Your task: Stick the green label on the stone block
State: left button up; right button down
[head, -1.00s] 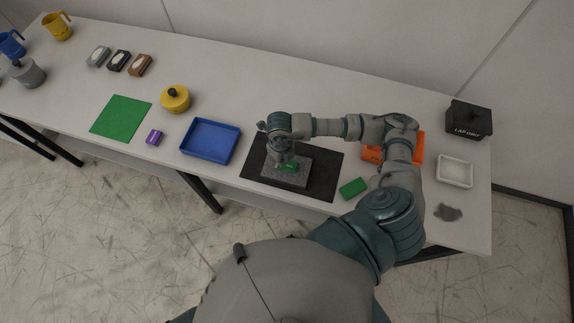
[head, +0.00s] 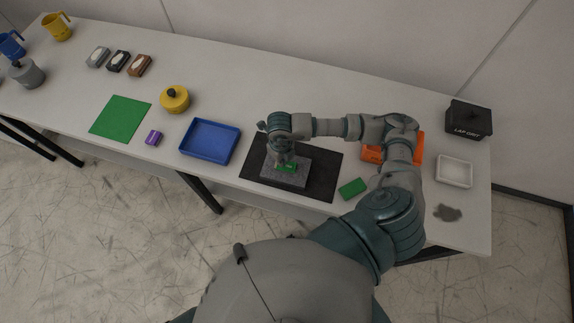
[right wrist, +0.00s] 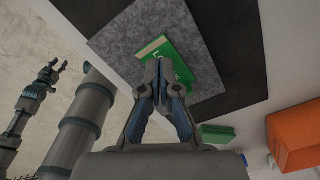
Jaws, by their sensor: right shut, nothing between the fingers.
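The grey stone block (head: 287,178) lies on a black mat (head: 322,174). The green label (head: 288,168) is on top of the block, partly hidden by my right gripper (head: 282,161). In the right wrist view, the label (right wrist: 182,58) lies over the speckled block (right wrist: 125,42), at an angle to its edges. My right gripper (right wrist: 158,66) is shut and empty, its tips at the label; whether they touch it I cannot tell. What seems to be my left gripper (right wrist: 52,72) shows small, away from the table; its jaws are unclear.
A green block (head: 353,188) and an orange box (head: 374,155) lie right of the mat. A blue tray (head: 210,141) is on its left. A white tray (head: 455,171) and a black box (head: 469,119) stand at the right end. The table behind the mat is clear.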

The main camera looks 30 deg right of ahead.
jog(key=shift+d+f, duration=0.1)
jog(key=shift+d, duration=0.05)
jog(key=shift+d+f+b, duration=0.2)
jog(key=shift+f+b, duration=0.05)
jog(key=shift+b, duration=0.05)
jog(key=shift+a+f, duration=0.25)
jog(key=shift+f, duration=0.05)
jog(key=shift+d+f+b, duration=0.15)
jog(key=shift+b, duration=0.3)
jog(key=shift+f+b, duration=0.1)
jog(key=shift+b, duration=0.3)
dwell(1.7)
dwell(0.8)
jog(key=shift+r+p, duration=2.2)
jog(key=shift+r, duration=1.45)
